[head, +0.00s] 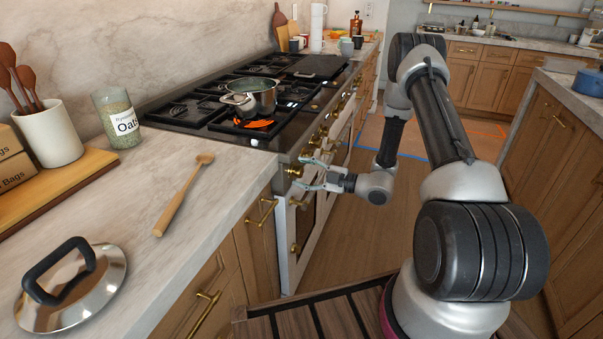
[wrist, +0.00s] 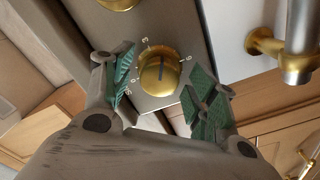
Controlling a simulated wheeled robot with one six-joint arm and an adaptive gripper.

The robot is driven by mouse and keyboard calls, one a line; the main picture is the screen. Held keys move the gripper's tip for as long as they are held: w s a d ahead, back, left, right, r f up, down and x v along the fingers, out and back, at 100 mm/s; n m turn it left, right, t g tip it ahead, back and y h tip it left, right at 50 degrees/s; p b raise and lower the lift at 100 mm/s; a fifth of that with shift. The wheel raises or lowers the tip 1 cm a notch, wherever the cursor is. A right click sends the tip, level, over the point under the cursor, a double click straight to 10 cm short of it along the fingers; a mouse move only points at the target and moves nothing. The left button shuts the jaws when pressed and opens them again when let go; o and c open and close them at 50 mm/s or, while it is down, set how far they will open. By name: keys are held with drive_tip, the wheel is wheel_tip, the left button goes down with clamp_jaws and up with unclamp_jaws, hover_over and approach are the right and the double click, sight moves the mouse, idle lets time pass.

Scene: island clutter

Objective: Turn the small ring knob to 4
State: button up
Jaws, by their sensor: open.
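A round brass knob (wrist: 157,76) sits on the stove's front panel, between the fingers of my gripper in the wrist view. It has a dark pointer line toward its upper part. In the head view the brass knob (head: 293,170) is at the near end of the stove front, just left of my fingertips.
A steel pot (head: 250,97) stands on a burner glowing orange. Another brass knob (wrist: 117,3) and a bar handle (wrist: 299,40) are close to my gripper. A lid (head: 72,288) and a wooden spoon (head: 183,197) lie on the near counter. Floor right of the stove is open.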

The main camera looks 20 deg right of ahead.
drive_tip(key=v, duration=1.1)
